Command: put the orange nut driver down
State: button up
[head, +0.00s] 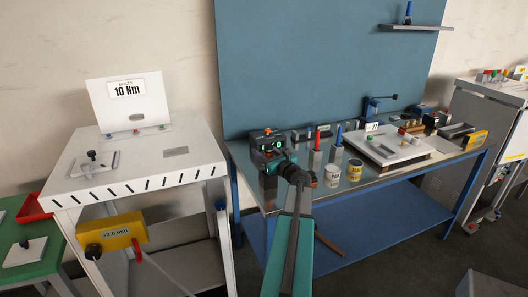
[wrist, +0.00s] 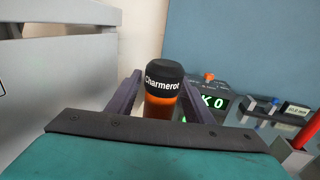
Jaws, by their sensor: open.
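The orange nut driver (wrist: 160,100) stands upright in the wrist view, with a black top end lettered "Charmerot". My gripper (wrist: 160,97) is open, with one dark finger on each side of the driver. A gap shows between the driver and at least the right finger. The driver's lower end is hidden behind my gripper's body, so I cannot tell what it rests on. In the head view my gripper (head: 268,165) is at the left end of the blue-legged bench (head: 350,190). I cannot make out the driver there.
A device with a green readout (wrist: 212,102) and an orange knob stands just behind the driver.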

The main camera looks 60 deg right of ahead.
jog(key=b+v, duration=0.3)
jog(key=v, duration=0.9)
jog(key=shift+w, duration=0.1)
dwell(0.7)
